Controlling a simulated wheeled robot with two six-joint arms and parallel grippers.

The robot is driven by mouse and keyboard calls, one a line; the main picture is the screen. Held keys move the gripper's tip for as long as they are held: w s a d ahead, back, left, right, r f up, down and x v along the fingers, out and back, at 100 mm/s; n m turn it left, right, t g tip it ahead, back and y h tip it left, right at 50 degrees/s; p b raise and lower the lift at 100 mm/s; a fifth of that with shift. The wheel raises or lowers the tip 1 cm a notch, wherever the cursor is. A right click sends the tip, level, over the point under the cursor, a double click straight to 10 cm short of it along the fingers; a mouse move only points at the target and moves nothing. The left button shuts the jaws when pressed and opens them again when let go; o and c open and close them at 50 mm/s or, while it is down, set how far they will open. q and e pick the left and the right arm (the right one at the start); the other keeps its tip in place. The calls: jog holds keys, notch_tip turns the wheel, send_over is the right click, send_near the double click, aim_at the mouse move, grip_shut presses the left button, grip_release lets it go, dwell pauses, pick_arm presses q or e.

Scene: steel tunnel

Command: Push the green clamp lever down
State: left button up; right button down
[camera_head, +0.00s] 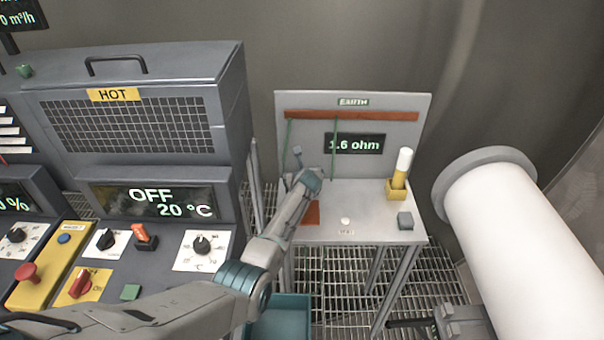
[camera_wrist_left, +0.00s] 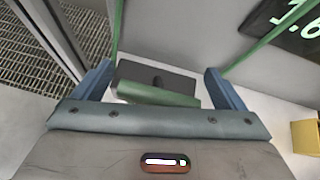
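The green clamp lever (camera_wrist_left: 158,95) shows in the left wrist view as a green bar in front of a dark block (camera_wrist_left: 155,78). My left gripper (camera_wrist_left: 158,70) is open, with one blue finger on each side of the bar and a visible gap at each side. I cannot tell whether it touches the lever. In the head view my left gripper (camera_head: 308,181) is over the left part of the earth bench (camera_head: 370,228), and it hides the lever there. A dark, grey-bodied part at the lower right seems to be my right gripper (camera_head: 408,322); its fingers are unclear.
The bench has an upright panel with a display (camera_head: 354,144) reading 1.6 ohm and green wires. A heater cabinet (camera_head: 140,120) stands left, a large white cylinder (camera_head: 515,235) right.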

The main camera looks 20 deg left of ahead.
pick_arm(q)
jog(key=shift+s+r, duration=0.1)
jog(key=shift+s+d, duration=0.1)
jog(key=shift+s, duration=0.05)
jog(key=b+v, duration=0.1)
jog(key=v, duration=0.9)
jog(key=shift+r, duration=0.1)
